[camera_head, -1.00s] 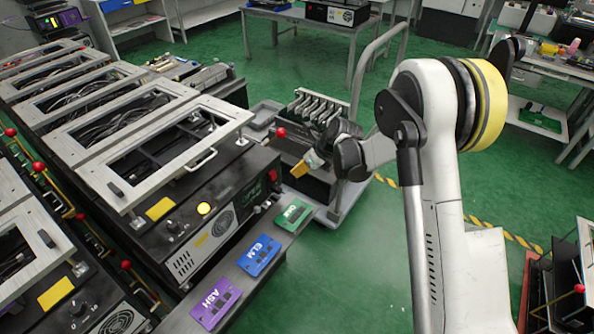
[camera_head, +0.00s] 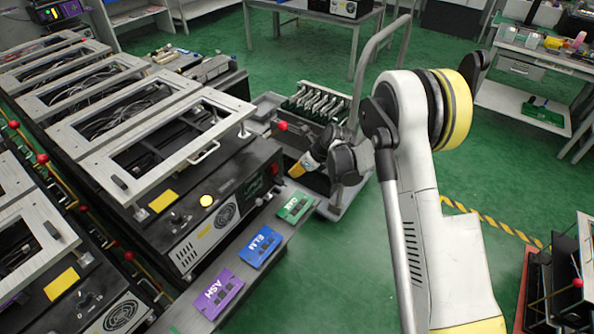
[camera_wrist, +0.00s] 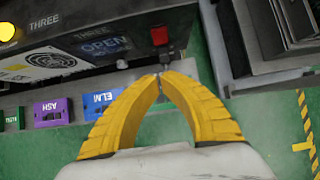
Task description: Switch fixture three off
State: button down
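Fixture three (camera_head: 205,225) is a black box with a framed lid, on the bench at the left in the head view. In the wrist view its front (camera_wrist: 60,65) carries the label THREE, a lit yellow lamp (camera_wrist: 7,31) and a small lit display (camera_wrist: 105,46). A red-tipped part (camera_wrist: 158,36) shows just beyond my fingertips in the wrist view. In the head view a red lever knob (camera_head: 282,125) stands near the fixture's right end. My gripper (camera_wrist: 161,77) has yellow fingers with tips together and nothing visible between them. In the head view my gripper (camera_head: 297,170) is below and right of the red knob.
Purple ASH (camera_head: 217,294), blue ELM (camera_head: 260,246) and green (camera_head: 295,207) plates lie along the bench edge by the fixture. A grey cart (camera_head: 335,205) with a rack stands behind my gripper. More lever fixtures line the left.

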aim_at(275, 168)
jog(key=shift+w+a+f+b, duration=0.5)
jog(key=shift+w+a+f, duration=0.2)
jog(key=shift+a+f, duration=0.25)
jog(key=shift+w+a+f+b, duration=0.55)
jog(key=shift+w+a+f, duration=0.15)
jog(key=shift+a+f, duration=0.15)
jog(key=shift+w+a+f+b, duration=0.5)
jog(key=shift+w+a+f, duration=0.2)
jog(key=shift+a+f, duration=0.25)
jog(key=shift+r, duration=0.1)
jog(key=shift+w+a+f+b, duration=0.25)
jog(key=shift+a+f+b, duration=0.1)
jog(key=shift+f+b, duration=0.2)
jog(key=shift+r, duration=0.3)
